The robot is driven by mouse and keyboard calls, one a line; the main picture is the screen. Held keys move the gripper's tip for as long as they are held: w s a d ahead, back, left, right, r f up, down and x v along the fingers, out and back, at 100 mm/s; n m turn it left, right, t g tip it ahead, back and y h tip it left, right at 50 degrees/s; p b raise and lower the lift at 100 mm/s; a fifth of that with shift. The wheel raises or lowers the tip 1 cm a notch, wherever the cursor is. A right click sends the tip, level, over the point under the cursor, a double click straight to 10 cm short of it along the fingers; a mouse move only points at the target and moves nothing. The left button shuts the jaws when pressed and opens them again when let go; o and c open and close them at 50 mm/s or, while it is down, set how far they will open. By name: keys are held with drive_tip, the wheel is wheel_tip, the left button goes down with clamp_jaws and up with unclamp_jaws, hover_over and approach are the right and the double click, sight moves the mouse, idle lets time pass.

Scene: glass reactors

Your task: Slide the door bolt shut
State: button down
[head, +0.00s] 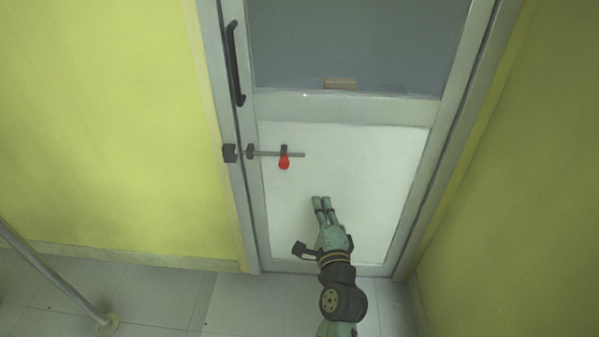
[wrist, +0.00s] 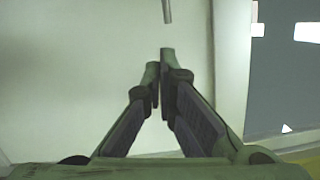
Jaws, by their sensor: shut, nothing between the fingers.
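The door bolt's thin grey rod (head: 296,154) lies level across the left part of the white door panel. A red knob (head: 284,162) hangs from it by a dark bracket. Another dark bracket (head: 250,151) and a dark block (head: 230,153) at the frame lie to the left. I cannot tell whether the rod enters that block. My gripper (head: 321,202) is shut and empty, below and right of the knob, apart from it. In the wrist view, the fingers (wrist: 160,60) point toward a grey rod end (wrist: 167,10) at the top edge, seemingly the bolt's. The knob is out of that view.
A black vertical handle (head: 235,65) is on the door's left edge above the bolt. A dark window pane (head: 350,45) fills the door's upper part. Yellow walls (head: 110,120) flank the door. A metal pole (head: 55,278) stands at lower left.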

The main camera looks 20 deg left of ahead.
drive_tip(key=w+a+r+p, duration=0.1)
drive_tip(key=w+a+p, duration=0.4)
drive_tip(key=w+a, duration=0.3)
drive_tip(key=shift+a, duration=0.2)
drive_tip(key=shift+w, duration=0.1)
idle(0.3)
